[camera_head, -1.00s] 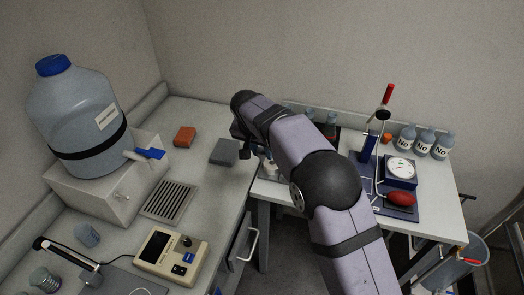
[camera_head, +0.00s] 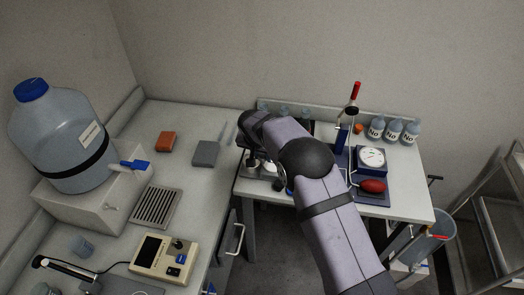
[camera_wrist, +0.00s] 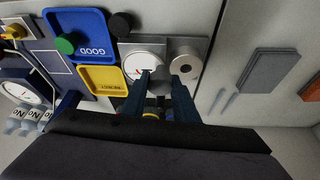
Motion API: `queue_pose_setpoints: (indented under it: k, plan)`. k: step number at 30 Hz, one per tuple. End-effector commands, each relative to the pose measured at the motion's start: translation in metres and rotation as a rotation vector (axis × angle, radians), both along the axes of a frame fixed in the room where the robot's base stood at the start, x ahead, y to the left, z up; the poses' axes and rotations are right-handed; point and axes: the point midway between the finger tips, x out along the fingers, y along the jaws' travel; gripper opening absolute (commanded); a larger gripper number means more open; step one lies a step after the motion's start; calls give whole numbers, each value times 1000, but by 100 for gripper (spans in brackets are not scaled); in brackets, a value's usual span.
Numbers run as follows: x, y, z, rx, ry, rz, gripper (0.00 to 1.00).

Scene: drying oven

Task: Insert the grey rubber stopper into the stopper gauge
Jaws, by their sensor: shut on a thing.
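In the wrist view the stopper gauge (camera_wrist: 165,45) is a grey plate with a white dial and a round metal socket (camera_wrist: 185,60) with a dark hole. My gripper (camera_wrist: 161,78) has its two dark blue fingers pointing at the gauge, their tips near the dial and the socket. It is shut on a grey piece, apparently the grey rubber stopper, which is mostly hidden between the fingers. I cannot tell its height above the gauge. In the head view the arm hides most of the gauge and the gripper.
A blue GOOD tray (camera_wrist: 83,22) and a yellow REJECT tray (camera_wrist: 98,80) lie left of the gauge. A green stopper (camera_wrist: 67,43) and a black stopper (camera_wrist: 121,24) are near the blue tray. In the head view a grey block (camera_head: 206,153) and an orange block (camera_head: 166,141) lie on the left bench.

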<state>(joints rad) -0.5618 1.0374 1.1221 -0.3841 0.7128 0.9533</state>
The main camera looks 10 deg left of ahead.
Motion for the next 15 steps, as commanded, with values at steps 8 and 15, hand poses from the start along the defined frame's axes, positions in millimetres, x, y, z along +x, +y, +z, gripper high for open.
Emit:
queue_pose_setpoints:
  k: [8, 15]
  plan:
    - [22, 36, 17, 4, -4, 270, 5]
    - [28, 46, 23, 3, -2, 478, 5]
